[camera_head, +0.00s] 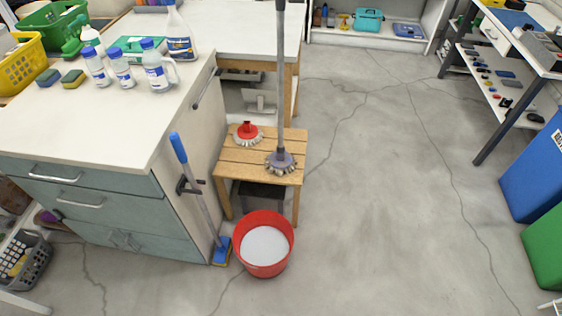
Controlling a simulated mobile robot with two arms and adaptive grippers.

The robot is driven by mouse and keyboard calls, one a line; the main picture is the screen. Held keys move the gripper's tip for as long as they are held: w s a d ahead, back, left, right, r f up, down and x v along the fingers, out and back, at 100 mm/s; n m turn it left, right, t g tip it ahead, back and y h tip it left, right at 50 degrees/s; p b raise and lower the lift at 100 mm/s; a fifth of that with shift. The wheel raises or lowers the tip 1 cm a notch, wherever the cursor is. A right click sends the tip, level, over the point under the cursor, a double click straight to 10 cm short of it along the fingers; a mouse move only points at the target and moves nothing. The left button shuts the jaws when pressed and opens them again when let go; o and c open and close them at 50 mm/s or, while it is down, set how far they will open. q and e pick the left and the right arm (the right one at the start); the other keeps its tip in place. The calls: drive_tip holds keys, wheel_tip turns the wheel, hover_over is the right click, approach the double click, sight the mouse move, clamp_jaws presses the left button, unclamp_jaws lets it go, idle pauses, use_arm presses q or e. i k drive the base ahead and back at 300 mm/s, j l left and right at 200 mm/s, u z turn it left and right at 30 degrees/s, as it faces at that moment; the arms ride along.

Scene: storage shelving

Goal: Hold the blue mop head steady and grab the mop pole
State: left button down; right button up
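A mop stands upright on a small wooden bench (230,170). Its grey mop pole (281,80) runs up past the top edge of the view. Its mop head (281,163) has a grey-blue socket and greyish strands spread on the bench top. The pole appears joined to this head. A separate mop head with a red socket (247,131) and pale strands lies behind it to the left, with no pole. A blue-handled pole with a blue foot (221,250) leans against the cabinet side. Neither of my grippers is in view.
A red bucket (263,268) with whitish contents stands before the bench. A cabinet (100,200) with bottles on its counter is at left. Blue (535,175) and green (547,250) bins stand at right. The middle and right floor (390,200) is clear.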

sight(280, 5)
drive_tip(key=i+l+u, duration=0.45)
drive_tip(key=l, duration=0.35)
drive_tip(key=i+l+u, duration=0.2)
drive_tip(key=i+l, duration=0.15)
drive_tip(key=l, duration=0.1)
